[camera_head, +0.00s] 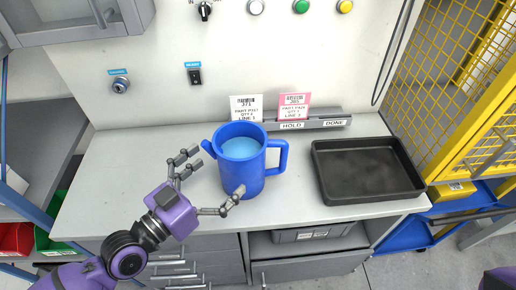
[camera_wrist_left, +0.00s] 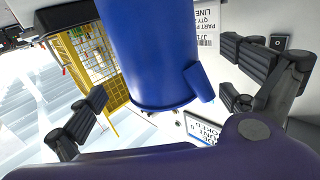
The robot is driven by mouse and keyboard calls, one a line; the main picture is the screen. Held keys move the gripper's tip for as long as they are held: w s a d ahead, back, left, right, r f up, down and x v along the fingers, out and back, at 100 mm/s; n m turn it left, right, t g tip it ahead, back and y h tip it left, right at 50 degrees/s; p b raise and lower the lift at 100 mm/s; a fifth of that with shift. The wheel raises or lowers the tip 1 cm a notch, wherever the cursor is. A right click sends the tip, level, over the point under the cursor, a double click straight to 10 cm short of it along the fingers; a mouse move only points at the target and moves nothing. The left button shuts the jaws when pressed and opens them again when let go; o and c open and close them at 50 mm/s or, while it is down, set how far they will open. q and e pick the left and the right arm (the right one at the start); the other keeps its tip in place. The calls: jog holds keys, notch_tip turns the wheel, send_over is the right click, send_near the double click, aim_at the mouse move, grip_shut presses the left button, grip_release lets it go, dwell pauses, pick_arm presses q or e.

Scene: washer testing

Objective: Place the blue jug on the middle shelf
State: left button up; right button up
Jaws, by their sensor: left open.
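The blue jug (camera_head: 240,165) stands upright on the grey worktop, its handle to the right and its spout to the left. Pale blue shows inside it. My left gripper (camera_head: 208,184) is open at the jug's left front side, with fingers spread to the left of it and in front of it. In the left wrist view the jug (camera_wrist_left: 152,55) stands between the open fingers of the left gripper (camera_wrist_left: 165,115), and I see no grip on it. A small purple part at the lower right edge may be my right arm; its gripper is out of view. I cannot make out a middle shelf clearly.
A black tray (camera_head: 366,172) lies on the worktop (camera_head: 110,190) right of the jug. Two label cards stand in a holder (camera_head: 310,123) behind the jug. A yellow mesh cage (camera_head: 465,90) stands at right. Shelving with red and green bins (camera_head: 50,241) is at lower left.

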aim_at(241, 149)
pick_arm(q)
jog(key=shift+w+d, duration=0.15)
jog(key=shift+w+d+r+p, duration=0.3)
jog(key=shift+w+d+p, duration=0.1)
jog(key=shift+w+d, duration=0.25)
jog(key=p+x, duration=0.1)
jog(key=x, duration=0.3)
jog(key=shift+w+d+r, duration=0.15)
jog(key=shift+w+d, duration=0.05)
jog(key=shift+d, duration=0.1)
jog(key=shift+w+d+f+p, duration=0.2)
jog(key=shift+w+d+p, duration=0.1)
pick_arm(e)
jog(key=shift+w+a+r, duration=0.1)
jog(key=shift+a+r, duration=0.15)
jog(key=shift+r, duration=0.3)
jog(key=shift+a+r, duration=0.25)
jog(key=shift+r, duration=0.3)
pick_arm(q)
jog(key=shift+s, duration=0.1)
jog(key=c, duration=1.7)
jog(key=shift+r, duration=0.25)
jog(key=shift+c, duration=1)
pick_arm(e)
jog(key=shift+d, duration=0.1)
